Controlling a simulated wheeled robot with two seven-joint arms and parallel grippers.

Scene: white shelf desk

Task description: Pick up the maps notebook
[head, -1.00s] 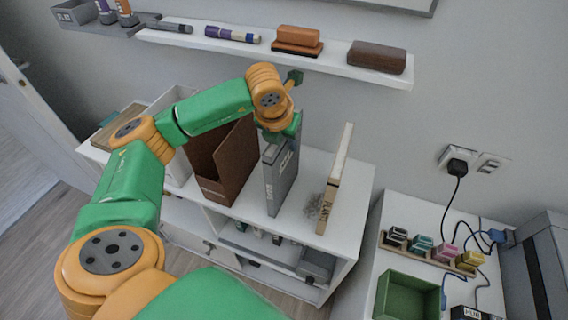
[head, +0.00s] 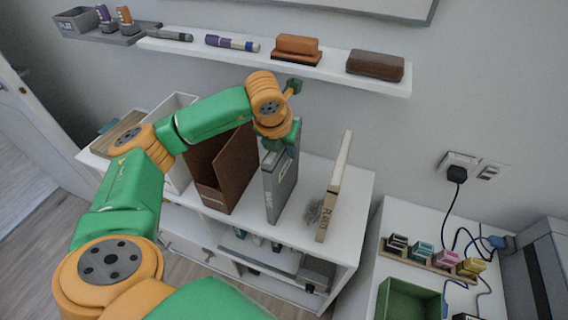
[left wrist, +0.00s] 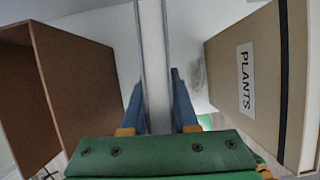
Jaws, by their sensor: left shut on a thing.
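The maps notebook (head: 281,186) is a grey, slim upright volume on top of the white shelf desk, between a brown file holder and the plants notebook. Its spine lettering is too small to read surely in the head view. My left gripper (head: 283,138) is at its upper edge, shut on it from above. In the left wrist view, the notebook's pale edge (left wrist: 154,60) runs between the two blue-grey fingers of my left gripper (left wrist: 159,105). The notebook's lower end appears to stand on the desk top. My right gripper is not in view.
The brown file holder (head: 232,170) stands close on the left. The tan plants notebook (head: 333,196) stands upright on the right, with a gap between. A wall shelf (head: 340,74) with erasers and markers is behind. A green bin (head: 408,300) is at lower right.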

